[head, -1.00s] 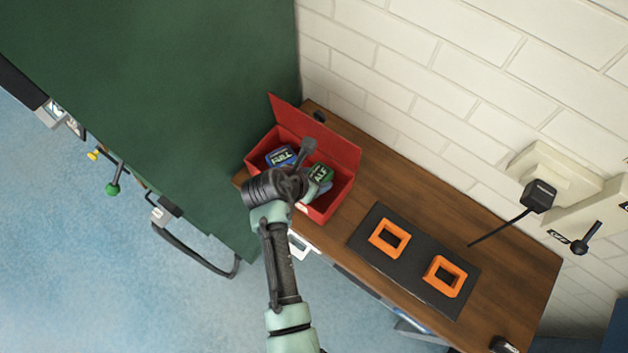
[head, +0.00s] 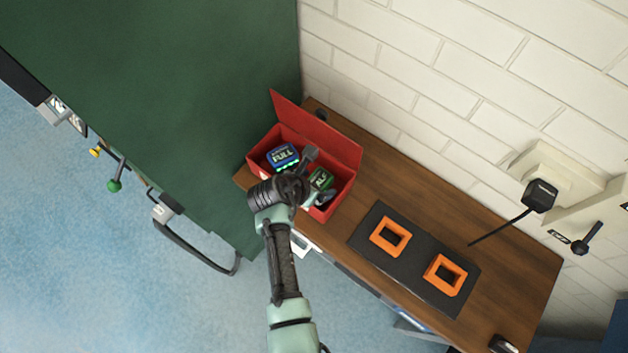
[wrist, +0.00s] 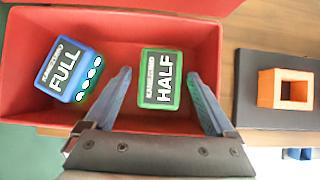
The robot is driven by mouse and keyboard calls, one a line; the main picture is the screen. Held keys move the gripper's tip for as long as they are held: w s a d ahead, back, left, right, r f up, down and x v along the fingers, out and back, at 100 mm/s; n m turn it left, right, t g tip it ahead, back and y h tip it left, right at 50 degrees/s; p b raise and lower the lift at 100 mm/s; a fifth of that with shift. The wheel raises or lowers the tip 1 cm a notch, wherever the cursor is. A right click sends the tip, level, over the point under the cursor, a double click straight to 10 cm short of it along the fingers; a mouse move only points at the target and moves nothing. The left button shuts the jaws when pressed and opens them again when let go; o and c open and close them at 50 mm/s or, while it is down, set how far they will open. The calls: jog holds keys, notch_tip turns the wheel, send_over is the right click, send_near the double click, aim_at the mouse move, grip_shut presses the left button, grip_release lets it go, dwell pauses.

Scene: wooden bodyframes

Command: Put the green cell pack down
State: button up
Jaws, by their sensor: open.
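The green cell pack (wrist: 161,78), labelled HALF, lies in the red box (wrist: 130,23). In the head view the pack (head: 320,180) shows partly behind my gripper. My gripper (wrist: 158,92) is open, with one finger on each side of the green pack and a gap visible on both sides. In the head view my gripper (head: 318,176) is over the right part of the red box (head: 343,148). A blue pack (wrist: 69,70) labelled FULL, with several lit green dots, lies tilted in the left part of the box. It also shows in the head view (head: 283,156).
The red box stands open on a wooden table (head: 515,262) against a white brick wall. A black mat (head: 418,262) with two orange square frames, one nearer (head: 390,237) and one farther right (head: 445,274), lies right of the box. A green panel (head: 180,90) stands left.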

jog(key=v, duration=1.2)
jog(key=w+a+r+m+t+y, duration=0.1)
jog(key=w+r+m+t, duration=0.3)
jog(key=r, duration=0.4)
jog(key=w+r+m+t+y, duration=0.1)
jog(key=w+r+m, duration=0.3)
jog(key=w+r, duration=0.35)
notch_tip(320, 180, up, 24)
jog(key=w+d+m+t+y, duration=0.1)
jog(key=w+d+m+t, duration=0.1)
jog(key=m+t, duration=0.6)
jog(key=s+d+r+m+t, duration=0.1)
jog(key=s+r+m+t, duration=0.3)
jog(key=r, duration=0.9)
jog(key=s+d+r+m+t, duration=0.2)
jog(key=s+r+m+t, duration=0.2)
jog(key=s+r+m, duration=0.5)
notch_tip(320, 180, up, 5)
jog(key=shift+s+d+t+y, duration=0.3)
jog(key=shift+s+t, duration=0.1)
jog(key=shift+s, duration=0.55)
